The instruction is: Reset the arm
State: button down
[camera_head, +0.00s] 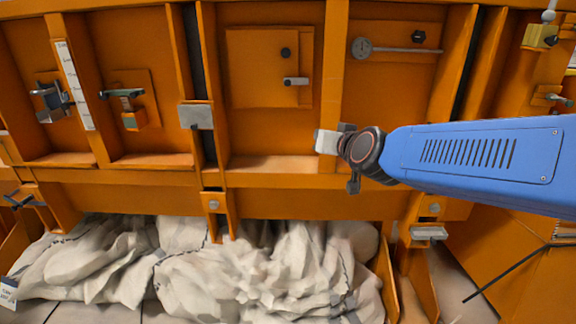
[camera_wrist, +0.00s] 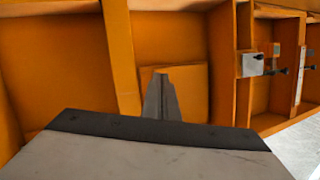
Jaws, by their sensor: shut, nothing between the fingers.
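My arm, with a blue link, reaches in from the right in the head view. It ends in a dark wrist with a pale block, in front of the orange sandbed wall (camera_head: 270,195). In the wrist view the narrow grey fingers of my gripper (camera_wrist: 161,80) are together with nothing between them. They point at the orange sandbed wall (camera_wrist: 60,55), which also shows in that view. The fingers overlap a raised square panel in the picture. I cannot tell how far they are from it, and the fingers are hard to make out in the head view.
The wall has recessed bays between upright ribs. Crumpled pale sheeting (camera_head: 265,275) lies below.

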jog(key=s+d+f+g+h, duration=0.1)
jog(key=s+d+f+g, duration=0.2)
jog(key=s+d+f, duration=0.3)
jog(key=s+d+f+g+h, duration=0.2)
jog(key=s+d+f+g, duration=0.2)
jog(key=s+f, duration=0.9)
jog(key=s+d+f+m+g+h, duration=0.1)
jog(key=s+d+f+g, duration=0.3)
jog(key=s+d+f, duration=0.6)
jog(key=s, duration=0.6)
jog(key=shift+s+f+h, duration=0.15)
jog(key=shift+s+h, duration=0.05)
jog(key=shift+h, duration=0.1)
